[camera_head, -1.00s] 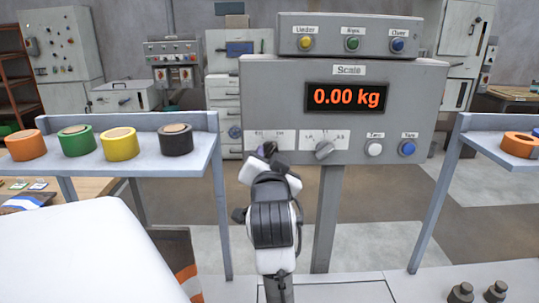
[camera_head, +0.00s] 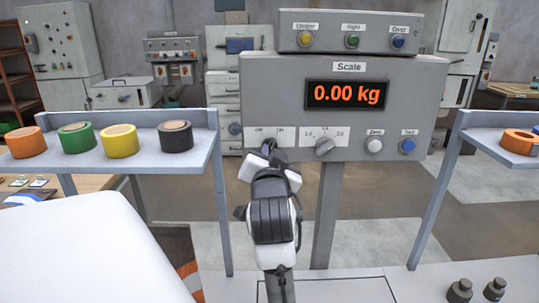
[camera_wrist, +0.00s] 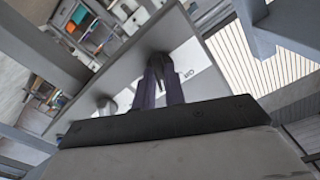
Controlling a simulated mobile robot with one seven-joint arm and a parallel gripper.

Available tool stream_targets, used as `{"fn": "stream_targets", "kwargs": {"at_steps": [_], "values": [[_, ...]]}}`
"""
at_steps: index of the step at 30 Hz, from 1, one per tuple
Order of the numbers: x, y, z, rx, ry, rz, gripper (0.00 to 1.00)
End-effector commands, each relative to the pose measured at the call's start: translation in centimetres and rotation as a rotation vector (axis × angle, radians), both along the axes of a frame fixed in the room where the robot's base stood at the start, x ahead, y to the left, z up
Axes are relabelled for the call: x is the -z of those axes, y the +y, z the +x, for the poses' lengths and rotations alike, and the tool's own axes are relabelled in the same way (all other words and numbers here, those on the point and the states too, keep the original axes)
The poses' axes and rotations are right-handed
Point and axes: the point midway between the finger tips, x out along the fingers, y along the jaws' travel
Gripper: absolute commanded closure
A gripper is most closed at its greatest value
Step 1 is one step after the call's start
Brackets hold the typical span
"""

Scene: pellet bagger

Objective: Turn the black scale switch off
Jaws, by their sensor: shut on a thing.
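The scale panel (camera_head: 285,95) stands ahead on a post, with its lit display (camera_head: 345,95) reading 0.00 kg. The black scale switch sits at the lower left of the panel on a white label plate (camera_head: 254,134). My gripper (camera_head: 268,150) covers most of it in the head view. In the wrist view, the two fingers of my gripper (camera_wrist: 163,88) are closed around the black switch (camera_wrist: 160,60) at the panel face. The switch's exact angle is hidden by the fingers.
Right of the switch are a grey selector knob (camera_head: 325,145), a white button (camera_head: 374,146) and a blue button (camera_head: 408,146). A shelf (camera_head: 195,165) with several tape rolls stands left. Another shelf (camera_head: 480,140) with an orange roll (camera_head: 520,142) stands right.

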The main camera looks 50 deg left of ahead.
Motion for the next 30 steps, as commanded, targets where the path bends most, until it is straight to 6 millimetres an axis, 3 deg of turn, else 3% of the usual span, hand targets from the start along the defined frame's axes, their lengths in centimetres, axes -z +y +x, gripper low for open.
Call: {"fn": "stream_targets", "kwargs": {"at_steps": [30], "values": [[-0.02, -0.15, 0.20, 0.001, -0.655, -0.524, 1.00]]}}
